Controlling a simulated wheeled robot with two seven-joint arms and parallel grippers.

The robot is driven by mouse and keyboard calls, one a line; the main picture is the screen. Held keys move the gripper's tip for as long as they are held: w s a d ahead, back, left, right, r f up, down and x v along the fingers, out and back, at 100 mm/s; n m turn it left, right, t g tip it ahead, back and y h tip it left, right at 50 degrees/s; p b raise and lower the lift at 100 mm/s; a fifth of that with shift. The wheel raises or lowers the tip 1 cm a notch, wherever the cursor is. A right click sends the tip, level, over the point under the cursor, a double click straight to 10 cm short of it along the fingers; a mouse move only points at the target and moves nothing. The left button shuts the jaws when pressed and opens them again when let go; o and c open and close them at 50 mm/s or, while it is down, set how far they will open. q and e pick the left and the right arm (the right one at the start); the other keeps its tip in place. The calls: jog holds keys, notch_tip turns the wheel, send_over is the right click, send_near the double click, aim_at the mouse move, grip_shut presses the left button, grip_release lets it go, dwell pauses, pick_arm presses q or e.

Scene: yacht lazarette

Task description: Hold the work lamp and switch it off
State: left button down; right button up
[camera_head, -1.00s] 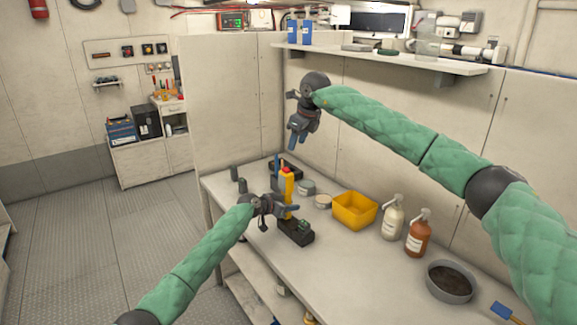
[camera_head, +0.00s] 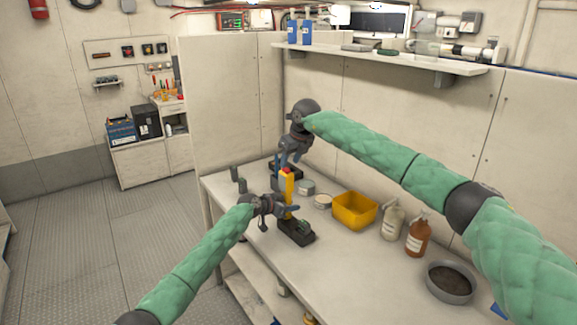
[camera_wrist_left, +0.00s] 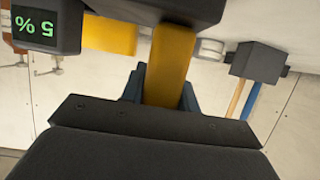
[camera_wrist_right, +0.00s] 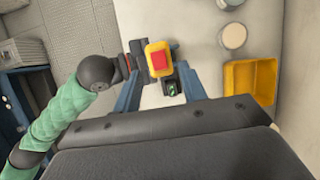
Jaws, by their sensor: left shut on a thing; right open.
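The work lamp (camera_head: 289,188) stands on the bench as a yellow post with a red button on top. Its dark base (camera_head: 297,233) has a small green display at the near end. My left gripper (camera_head: 283,207) is shut on the yellow post, which shows between its fingers in the left wrist view (camera_wrist_left: 168,75). That view shows a green "5 %" readout (camera_wrist_left: 46,31), upside down. My right gripper (camera_head: 287,164) is open, pointing down just above the lamp top. In the right wrist view, the red button (camera_wrist_right: 159,61) lies between and beyond its fingers. Contact cannot be told.
A yellow bin (camera_head: 354,210), small round tins (camera_head: 323,201), a white spray bottle (camera_head: 392,223) and a brown one (camera_head: 417,237) stand to the right. A round dark pan (camera_head: 450,283) is at the near right. A shelf (camera_head: 380,58) runs above the bench.

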aim_at(287, 169)
pick_arm(q)
jog(key=shift+f, duration=0.15)
pick_arm(e)
jog(key=shift+x, duration=1.55)
grip_shut()
jog(key=shift+w+a+r+g+h, duration=0.15)
jog(key=shift+w+a+g+h, duration=0.1)
jog(key=shift+g+h, duration=0.3)
jog(key=shift+w+a+g+h, duration=0.1)
jog(key=shift+w+g+h, duration=0.15)
jog(key=shift+g+h, duration=0.75)
